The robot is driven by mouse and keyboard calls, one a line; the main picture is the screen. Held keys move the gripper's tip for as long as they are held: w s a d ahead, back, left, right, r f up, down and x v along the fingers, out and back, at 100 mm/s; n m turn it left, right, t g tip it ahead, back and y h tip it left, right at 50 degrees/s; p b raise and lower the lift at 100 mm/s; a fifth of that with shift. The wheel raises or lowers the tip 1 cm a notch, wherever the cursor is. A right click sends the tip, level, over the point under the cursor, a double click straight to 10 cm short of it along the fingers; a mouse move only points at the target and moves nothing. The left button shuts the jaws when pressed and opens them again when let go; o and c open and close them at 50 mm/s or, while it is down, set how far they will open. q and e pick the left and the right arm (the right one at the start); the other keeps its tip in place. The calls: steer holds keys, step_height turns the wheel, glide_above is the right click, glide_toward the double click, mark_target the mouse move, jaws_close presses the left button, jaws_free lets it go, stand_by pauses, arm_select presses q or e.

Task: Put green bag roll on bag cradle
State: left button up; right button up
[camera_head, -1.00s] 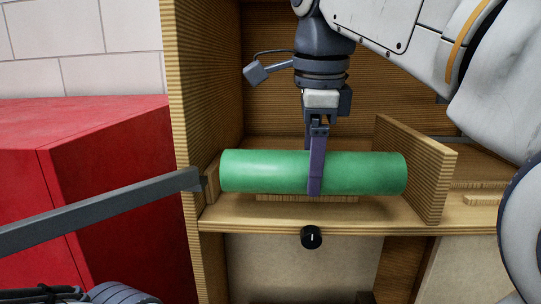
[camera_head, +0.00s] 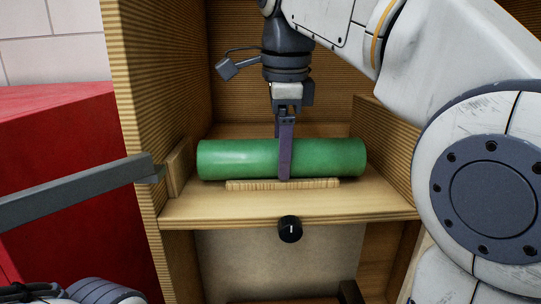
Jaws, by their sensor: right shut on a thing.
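The green bag roll (camera_head: 235,159) lies horizontally across the wooden shelf bay, in the middle of the view. My right gripper (camera_head: 284,170) comes down from above and is shut on the roll near its middle, with one purple finger in front of it. The bag cradle seems to be the low wooden piece (camera_head: 245,185) on the shelf, just under and in front of the roll. Whether the roll touches it cannot be told. Only part of my left arm shows at the lower left; its gripper is not seen.
Wooden side panels (camera_head: 385,145) bound the bay on both sides. The shelf (camera_head: 210,205) has a clear front strip, with a black knob (camera_head: 290,229) on its front edge. A grey bar (camera_head: 75,192) reaches in from the left, before a red cabinet (camera_head: 60,150).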

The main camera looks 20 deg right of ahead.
steer(key=shift+r, duration=0.1)
steer(key=o, duration=1.6)
steer(key=shift+f, duration=0.2)
steer(key=shift+r, duration=0.1)
steer(key=shift+r, duration=0.2)
steer(key=r, duration=0.3)
steer(key=s+r+p, duration=0.1)
steer(key=r, duration=0.3)
steer(key=shift+s+a, duration=0.2)
